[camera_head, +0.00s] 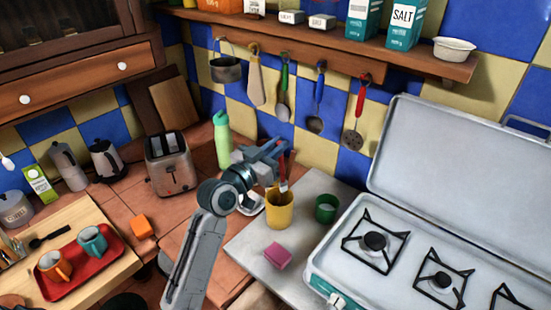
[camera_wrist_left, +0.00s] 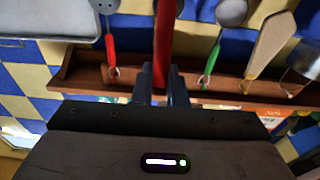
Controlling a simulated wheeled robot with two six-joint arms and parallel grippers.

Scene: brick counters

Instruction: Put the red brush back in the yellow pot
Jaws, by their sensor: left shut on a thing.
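My left gripper (camera_head: 279,152) is shut on the red brush (camera_head: 283,174), which hangs roughly upright over the yellow pot (camera_head: 279,212). The brush's lower end overlaps the pot's rim in the head view; I cannot tell how far it reaches inside. The pot stands upright on the grey counter. In the left wrist view the red handle (camera_wrist_left: 164,40) runs between the two fingers of the gripper (camera_wrist_left: 161,80). My right gripper is not in view.
A green cup (camera_head: 326,208) stands just right of the pot, and a pink sponge (camera_head: 278,255) lies in front. The open stove (camera_head: 400,255) is to the right. A green bottle (camera_head: 222,140) and a toaster (camera_head: 171,165) are to the left. Utensils hang behind.

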